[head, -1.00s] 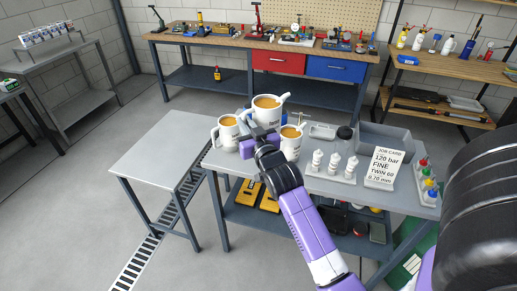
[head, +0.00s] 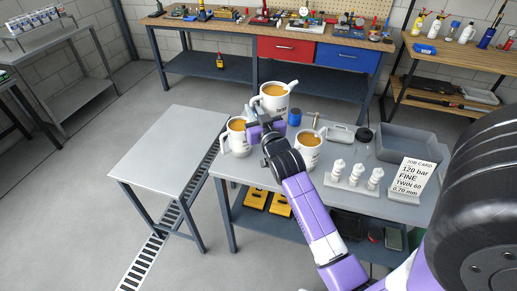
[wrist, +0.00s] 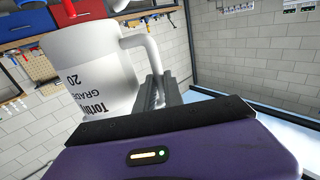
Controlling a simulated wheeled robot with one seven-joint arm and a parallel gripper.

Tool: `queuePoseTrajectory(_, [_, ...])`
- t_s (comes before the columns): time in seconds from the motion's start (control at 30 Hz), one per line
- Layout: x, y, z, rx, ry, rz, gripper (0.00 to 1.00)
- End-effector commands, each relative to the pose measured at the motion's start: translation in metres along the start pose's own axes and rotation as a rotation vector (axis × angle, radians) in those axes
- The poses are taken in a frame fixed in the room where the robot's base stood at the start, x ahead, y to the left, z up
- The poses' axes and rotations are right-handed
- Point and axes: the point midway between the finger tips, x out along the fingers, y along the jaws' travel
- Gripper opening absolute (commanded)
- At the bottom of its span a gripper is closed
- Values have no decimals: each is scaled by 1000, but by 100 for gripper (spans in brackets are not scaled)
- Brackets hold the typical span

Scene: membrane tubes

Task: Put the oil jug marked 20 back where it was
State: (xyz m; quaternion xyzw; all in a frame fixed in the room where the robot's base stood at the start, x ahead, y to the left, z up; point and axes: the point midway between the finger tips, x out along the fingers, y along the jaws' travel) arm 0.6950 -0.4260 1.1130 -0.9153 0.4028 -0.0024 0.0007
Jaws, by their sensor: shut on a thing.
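The white oil jug marked 20 (wrist: 95,70) is upright in the wrist view, its "GRADE 20" label upside down in the picture. My gripper (wrist: 160,92) is shut on its handle. In the head view this jug (head: 274,103), full of amber oil, appears above and behind my gripper (head: 258,130), seemingly raised off the grey bench (head: 232,168). Two similar jugs stand on the bench: a left jug (head: 237,142) and a right jug (head: 308,156), one on each side of my gripper. Their labels are too small to read.
A blue container (head: 295,117) stands behind the jugs. White nozzles on a holder (head: 352,182), a grey bin (head: 410,148) and a job card (head: 411,180) fill the bench's right side. An empty grey table (head: 170,150) stands to the left, with a floor grate (head: 170,225) between.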

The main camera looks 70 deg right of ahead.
Motion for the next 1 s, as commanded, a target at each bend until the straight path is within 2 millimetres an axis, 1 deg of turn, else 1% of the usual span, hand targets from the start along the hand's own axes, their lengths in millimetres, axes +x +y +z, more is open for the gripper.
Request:
queuePoseTrajectory(0.03, [0, 1, 11, -1, 0, 2, 0])
queuePoseTrajectory(0.2, [0, 3, 50, -2, 1, 5, 0])
queuePoseTrajectory(0.43, [0, 2, 86, -1, 3, 3, 0])
queuePoseTrajectory(0.5, [0, 2, 103, -1, 5, 3, 0])
queuePoseTrajectory(0.53, [0, 3, 108, -1, 4, 4, 0])
queuePoseTrajectory(0.7, [0, 1, 127, -1, 6, 1, 0])
queuePoseTrajectory(0.87, [0, 0, 132, -1, 7, 0, 0])
queuePoseTrajectory(1.0, [0, 1, 145, -1, 6, 1, 0])
